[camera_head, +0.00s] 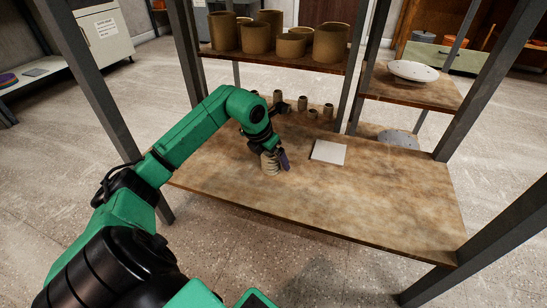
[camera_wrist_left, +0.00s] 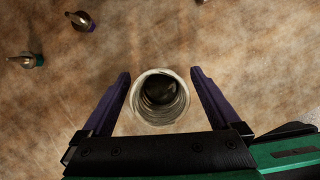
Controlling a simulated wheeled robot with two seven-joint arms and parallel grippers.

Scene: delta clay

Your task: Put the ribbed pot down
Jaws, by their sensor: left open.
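The ribbed pot (camera_head: 270,163) is a small pale beige pot, upright on the brown shelf board (camera_head: 330,205) in the head view. In the left wrist view the ribbed pot (camera_wrist_left: 160,98) shows from above, with a round open mouth and dark inside. My left gripper (camera_head: 284,160) is at the pot; in the wrist view my left gripper (camera_wrist_left: 160,85) has its two purple fingers spread on either side of it. A gap shows between each finger and the pot's wall. My right gripper is not in view.
A white square tile (camera_head: 328,152) lies right of the pot. Several small brown pots (camera_head: 302,104) stand behind. Larger brown pots (camera_head: 256,38) fill the shelf above. Grey shelf posts (camera_head: 95,85) flank the board. The board's front right is bare.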

